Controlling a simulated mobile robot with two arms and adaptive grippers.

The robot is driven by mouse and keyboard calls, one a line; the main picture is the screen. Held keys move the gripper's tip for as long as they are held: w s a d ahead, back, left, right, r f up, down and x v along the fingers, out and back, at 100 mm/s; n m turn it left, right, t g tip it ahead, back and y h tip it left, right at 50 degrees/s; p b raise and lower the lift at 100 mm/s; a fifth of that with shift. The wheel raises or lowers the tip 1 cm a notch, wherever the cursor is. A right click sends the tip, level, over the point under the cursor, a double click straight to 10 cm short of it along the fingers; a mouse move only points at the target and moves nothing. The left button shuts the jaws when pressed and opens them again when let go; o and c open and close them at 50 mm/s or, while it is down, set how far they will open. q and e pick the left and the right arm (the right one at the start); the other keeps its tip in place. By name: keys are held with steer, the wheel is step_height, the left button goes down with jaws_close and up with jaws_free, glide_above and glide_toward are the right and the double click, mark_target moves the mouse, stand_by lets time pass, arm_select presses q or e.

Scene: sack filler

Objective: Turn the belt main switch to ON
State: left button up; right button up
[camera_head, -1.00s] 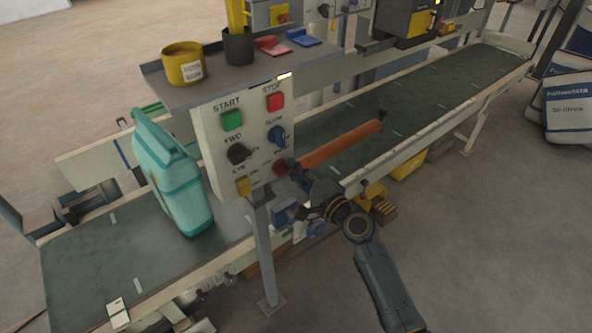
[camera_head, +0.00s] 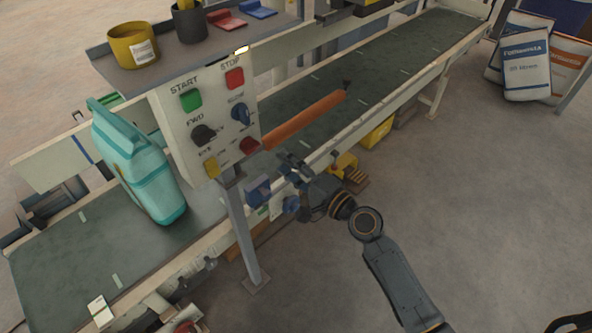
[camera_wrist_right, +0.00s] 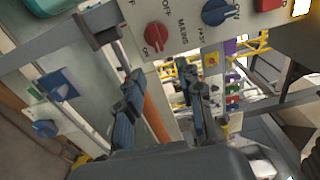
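The control panel (camera_head: 213,125) carries a red rotary knob (camera_head: 250,145) at its lower right. In the right wrist view this red knob (camera_wrist_right: 155,37) sits between the words ON and OFF; I cannot tell for sure which one it points to. My right gripper (camera_head: 288,165) is below and to the right of the knob, apart from it. In the right wrist view its fingers (camera_wrist_right: 167,100) are spread with nothing between them. A blue square part (camera_head: 258,190) and a blue round knob (camera_head: 291,204) sit on the conveyor side, near the gripper. My left gripper is not in view.
The panel also has a green START button (camera_head: 190,99), a red STOP button (camera_head: 235,78), a black knob (camera_head: 203,134), a blue knob (camera_head: 241,112) and a yellow switch (camera_head: 211,167). A teal canister (camera_head: 140,165) stands on the belt (camera_head: 60,262). An orange bar (camera_head: 305,118) lies behind the gripper.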

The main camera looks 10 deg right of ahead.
steer(key=shift+v, duration=1.45)
steer(key=s+d+f+n+g+h, duration=0.1)
steer(key=s+d+f+g+h, duration=0.15)
steer(key=f, duration=0.95)
steer(key=s+d+f+n+g+h, duration=0.2)
steer(key=s+d+f, duration=0.15)
steer(key=f, duration=0.75)
steer(key=s+d+f+n+g+h, duration=0.1)
steer(key=s+d+f+g+h, duration=0.2)
steer(key=f, duration=0.9)
steer(key=s+d+f+n+g+h, duration=0.1)
steer(key=s+f, duration=0.5)
steer(key=s, duration=0.6)
steer(key=s+d+f+n+g+h, duration=0.1)
steer(key=s+d+f+n+g, duration=0.2)
steer(key=s, duration=0.9)
steer(key=s+d+f+n+g+h, duration=0.1)
steer(key=s+f+n, duration=0.4)
steer(key=s+f, duration=0.6)
steer(key=shift+s+d+n+g, duration=0.3)
steer(key=shift+s+d+g, duration=0.25)
steer(key=shift+s, duration=0.1)
